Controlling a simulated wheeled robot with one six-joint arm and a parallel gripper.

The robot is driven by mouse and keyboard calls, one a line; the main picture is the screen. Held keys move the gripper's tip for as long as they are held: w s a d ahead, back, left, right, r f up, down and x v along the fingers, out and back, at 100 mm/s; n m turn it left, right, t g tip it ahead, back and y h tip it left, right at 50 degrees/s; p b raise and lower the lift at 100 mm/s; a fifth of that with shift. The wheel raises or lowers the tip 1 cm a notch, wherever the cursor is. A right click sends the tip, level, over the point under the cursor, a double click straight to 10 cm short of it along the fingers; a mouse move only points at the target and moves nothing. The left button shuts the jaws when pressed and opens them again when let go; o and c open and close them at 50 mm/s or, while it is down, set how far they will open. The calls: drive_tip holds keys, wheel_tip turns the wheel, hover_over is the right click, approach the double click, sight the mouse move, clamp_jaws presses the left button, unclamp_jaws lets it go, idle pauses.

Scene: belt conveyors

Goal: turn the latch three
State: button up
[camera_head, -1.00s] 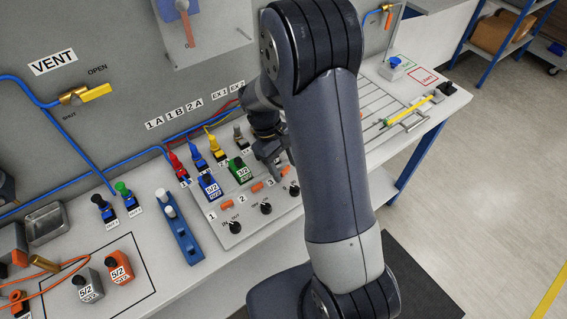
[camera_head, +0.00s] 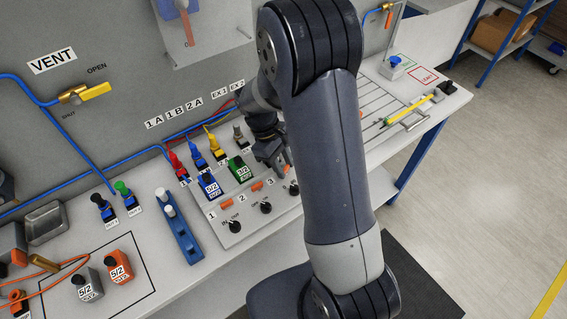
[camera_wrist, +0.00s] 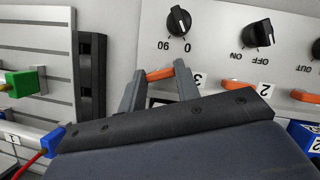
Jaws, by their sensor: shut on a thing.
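Latch three is a small orange bar (camera_wrist: 160,74), seen in the wrist view beside the label "3" (camera_wrist: 198,80). My gripper (camera_wrist: 159,78) is shut on it, one dark finger on each side. The bar slants up to the right there, at a slight angle to the line of the other latches. In the head view my gripper (camera_head: 276,162) is low over the right part of the grey panel (camera_head: 228,237), and latch three is mostly hidden by the fingers.
Latch two (camera_wrist: 238,85) and latch one (camera_wrist: 305,96) lie in the same row. Black knobs, including the 0–90 knob (camera_wrist: 179,21), sit close by. Blue (camera_head: 208,187) and green (camera_head: 239,169) valve blocks stand near my gripper. A slotted plate (camera_wrist: 38,60) is beside the panel.

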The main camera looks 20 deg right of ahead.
drive_tip(key=o, duration=1)
